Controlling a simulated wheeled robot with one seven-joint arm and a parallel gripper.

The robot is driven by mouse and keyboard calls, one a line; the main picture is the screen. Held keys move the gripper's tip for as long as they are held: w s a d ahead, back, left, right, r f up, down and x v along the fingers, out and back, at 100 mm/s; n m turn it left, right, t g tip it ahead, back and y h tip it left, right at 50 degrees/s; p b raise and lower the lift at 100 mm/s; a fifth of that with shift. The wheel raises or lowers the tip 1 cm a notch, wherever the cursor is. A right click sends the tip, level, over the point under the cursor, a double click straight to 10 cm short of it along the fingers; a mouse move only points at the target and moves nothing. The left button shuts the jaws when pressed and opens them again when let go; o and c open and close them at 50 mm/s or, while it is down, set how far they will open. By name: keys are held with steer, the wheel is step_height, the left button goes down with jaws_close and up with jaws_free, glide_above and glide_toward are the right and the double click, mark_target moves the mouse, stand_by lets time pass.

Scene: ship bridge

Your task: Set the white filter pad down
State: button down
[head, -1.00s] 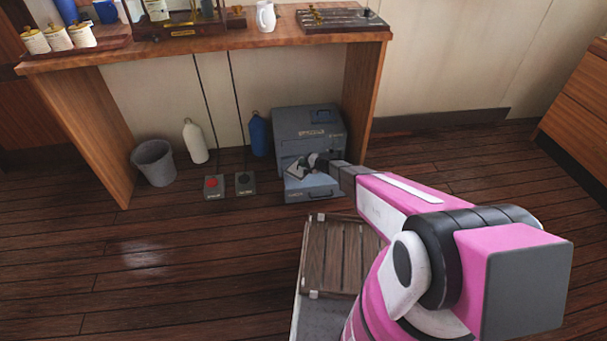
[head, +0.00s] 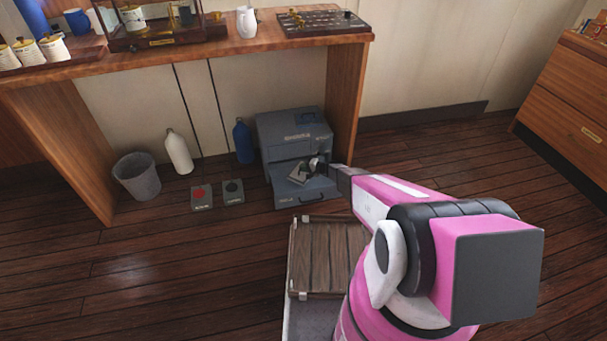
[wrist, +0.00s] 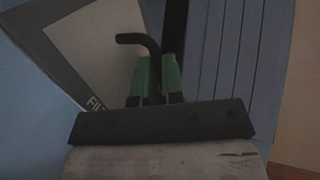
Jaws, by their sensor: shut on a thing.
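The filter pad (head: 299,174) is a pale square plate with a dark border, seen at the open front tray (head: 314,197) of a blue-grey cabinet. In the wrist view the pad (wrist: 100,45) lies tilted at the upper left, with part of its lettering showing. A dark bent handle (wrist: 130,38) rises in front of it. My gripper (wrist: 158,75) has green fingers and is shut on the pad's handle. In the head view my gripper (head: 318,164) is small and partly dark against the cabinet. I cannot tell whether the pad touches the tray.
The cabinet (head: 290,128) stands under a wooden counter (head: 200,45), near its right leg (head: 345,95). Left of it are a blue bottle (head: 243,143), two button boxes (head: 202,197), a white bottle (head: 179,154) and a grey bin (head: 137,178). Floor on the left is clear.

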step_height(320, 180, down, 4)
steer(key=shift+f, duration=0.1)
stand_by(0.4)
steer(key=c, duration=1.2)
jaws_free()
steer(key=shift+c, duration=0.2)
